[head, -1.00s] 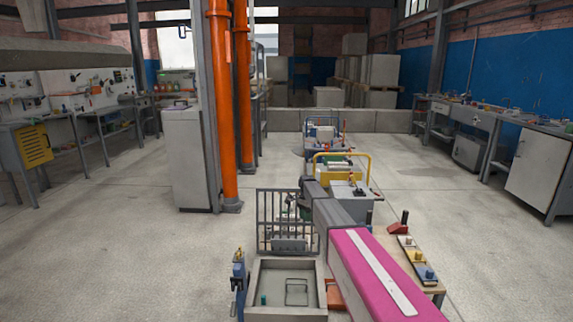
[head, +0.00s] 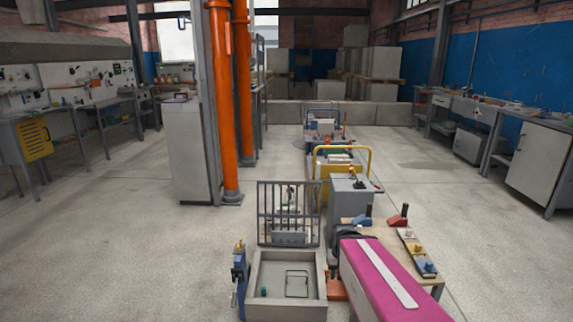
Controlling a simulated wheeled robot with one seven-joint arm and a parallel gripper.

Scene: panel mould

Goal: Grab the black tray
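A narrow dark-edged tray (head: 420,257) lies along the right side of a wooden-topped table (head: 383,232) in the head view. It carries a row of pale pieces with knobs, one yellow and one blue. I cannot tell for sure that it is the black tray. My pink arm link (head: 385,280) reaches forward to the left of it, over the table. A dark rounded part (head: 354,231) shows at the link's far end, probably mine. My gripper's fingers are hidden, so its opening and its distance from the tray do not show.
A grey box-like mould (head: 256,285) with an upright barred panel (head: 289,215) stands left of the table. Red (head: 398,217) and blue (head: 361,220) tools stand at the table's back edge. A grey cabinet (head: 350,200) is behind it. Floor is clear on both sides.

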